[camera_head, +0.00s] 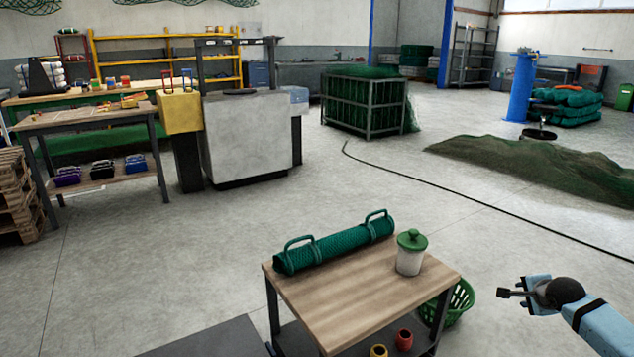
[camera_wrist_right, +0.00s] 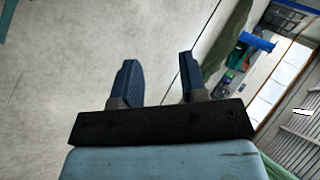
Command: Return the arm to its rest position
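My right arm comes in from the lower right of the head view, light blue with a dark joint. Its gripper (camera_head: 512,292) is held out in the air, to the right of the small wooden-topped table (camera_head: 350,297) and apart from it. In the right wrist view the two blue fingers of the right gripper (camera_wrist_right: 157,82) stand apart with nothing between them but a view of the floor. My left gripper does not show in either view.
The table bears a green net roll (camera_head: 335,246) with two handles and a white jar (camera_head: 410,258) with a green lid. A green basket (camera_head: 462,302) stands on the floor right of the table, near my right gripper. A net heap (camera_head: 540,165) lies farther back. Open floor lies between.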

